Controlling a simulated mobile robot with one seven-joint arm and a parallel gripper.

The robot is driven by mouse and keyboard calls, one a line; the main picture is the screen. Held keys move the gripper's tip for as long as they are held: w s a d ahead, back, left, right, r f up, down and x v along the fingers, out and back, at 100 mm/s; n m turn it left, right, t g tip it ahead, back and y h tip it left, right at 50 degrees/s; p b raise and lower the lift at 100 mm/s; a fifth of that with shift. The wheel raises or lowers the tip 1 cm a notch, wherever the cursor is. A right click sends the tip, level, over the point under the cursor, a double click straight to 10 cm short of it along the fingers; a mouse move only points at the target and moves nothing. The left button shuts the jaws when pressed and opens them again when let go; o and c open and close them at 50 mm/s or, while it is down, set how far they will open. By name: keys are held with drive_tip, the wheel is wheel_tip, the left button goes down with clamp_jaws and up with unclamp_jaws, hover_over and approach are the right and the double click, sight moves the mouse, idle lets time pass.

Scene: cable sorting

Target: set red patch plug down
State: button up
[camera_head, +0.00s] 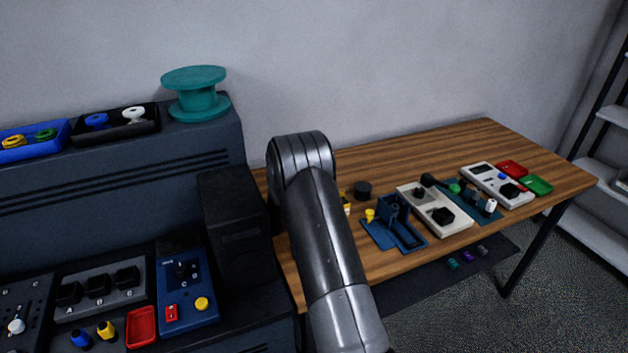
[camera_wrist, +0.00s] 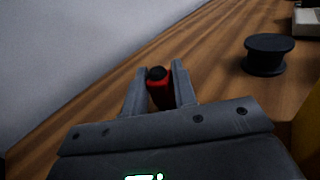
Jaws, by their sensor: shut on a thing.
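The red patch plug (camera_wrist: 161,92), red with a dark round top, is between the fingers of my gripper (camera_wrist: 158,74) in the wrist view. The gripper is shut on it. Its lower part is hidden by the gripper body, and I cannot tell whether it touches the wooden table (camera_wrist: 225,55). In the head view my own arm hides the gripper and the plug. The table (camera_head: 440,145) stands against the wall there.
A black spool (camera_wrist: 267,55) stands right of the gripper; it also shows in the head view (camera_head: 363,190). A blue fixture (camera_head: 380,237), a white device (camera_head: 455,225) and red (camera_head: 511,168) and green (camera_head: 538,184) trays lie rightward. A black box (camera_head: 235,225) stands left.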

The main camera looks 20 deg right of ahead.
drive_tip(key=shift+f, duration=0.45)
drive_tip(key=o, duration=1.1)
drive_tip(key=shift+c, duration=0.2)
